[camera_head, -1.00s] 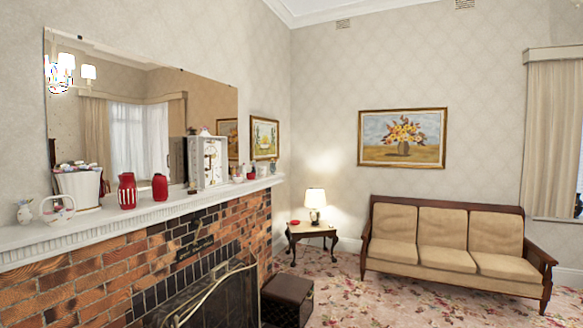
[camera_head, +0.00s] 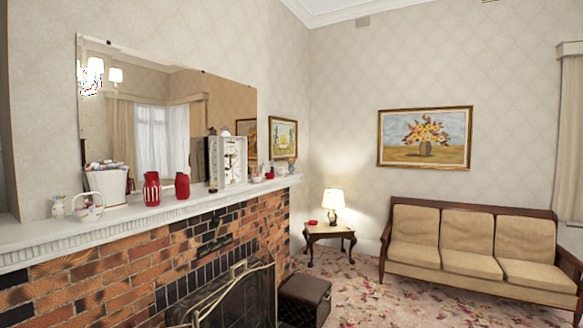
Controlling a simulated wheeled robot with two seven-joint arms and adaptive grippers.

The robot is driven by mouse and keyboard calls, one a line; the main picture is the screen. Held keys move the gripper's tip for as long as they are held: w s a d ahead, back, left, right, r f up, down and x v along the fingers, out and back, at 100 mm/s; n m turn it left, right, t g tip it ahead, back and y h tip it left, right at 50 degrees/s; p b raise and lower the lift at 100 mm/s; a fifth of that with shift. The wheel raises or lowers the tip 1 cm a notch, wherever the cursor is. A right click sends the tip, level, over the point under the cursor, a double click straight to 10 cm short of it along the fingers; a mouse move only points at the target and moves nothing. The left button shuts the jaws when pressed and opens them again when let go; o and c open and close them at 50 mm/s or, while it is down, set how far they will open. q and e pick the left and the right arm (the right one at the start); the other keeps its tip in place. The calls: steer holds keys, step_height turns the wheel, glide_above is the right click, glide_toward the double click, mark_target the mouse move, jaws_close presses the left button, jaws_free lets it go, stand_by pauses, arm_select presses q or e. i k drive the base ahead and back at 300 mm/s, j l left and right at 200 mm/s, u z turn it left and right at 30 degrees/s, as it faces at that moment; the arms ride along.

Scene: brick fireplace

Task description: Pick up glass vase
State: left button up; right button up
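No object is plainly a clear glass vase. A red, vase-shaped vessel with pale stripes (camera_head: 151,188) stands upright on the white mantel (camera_head: 120,223), in front of the mirror. A plainer red vessel (camera_head: 182,187) shows just right of it; I cannot tell whether it is a second piece or a reflection. A small pale jug-like piece (camera_head: 58,206) stands at the mantel's left end. Small items, too small to make out, stand at its far right end. Neither of my grippers is in view.
A white basket (camera_head: 88,207), a white tub (camera_head: 108,186) and a white-framed clock (camera_head: 231,160) crowd the mantel. Below are the brick fireplace (camera_head: 130,268), a metal fire screen (camera_head: 240,295) and a dark box (camera_head: 305,298). A lamp table (camera_head: 329,232) and sofa (camera_head: 470,240) stand beyond patterned carpet.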

mark_target(290, 166)
steer(key=i+j+z, duration=0.1)
steer(key=i+z, duration=0.2)
steer(key=i, duration=1.35)
steer(key=i+z, duration=0.3)
steer(key=i, duration=1.35)
steer(key=i+l+u, duration=0.25)
steer(key=i, duration=0.15)
steer(key=i+l+u, duration=1.2)
steer(key=l+u, duration=0.15)
steer(key=l, duration=0.25)
steer(key=i+l+u, duration=0.1)
steer(key=l+u, duration=0.15)
steer(key=l, duration=0.25)
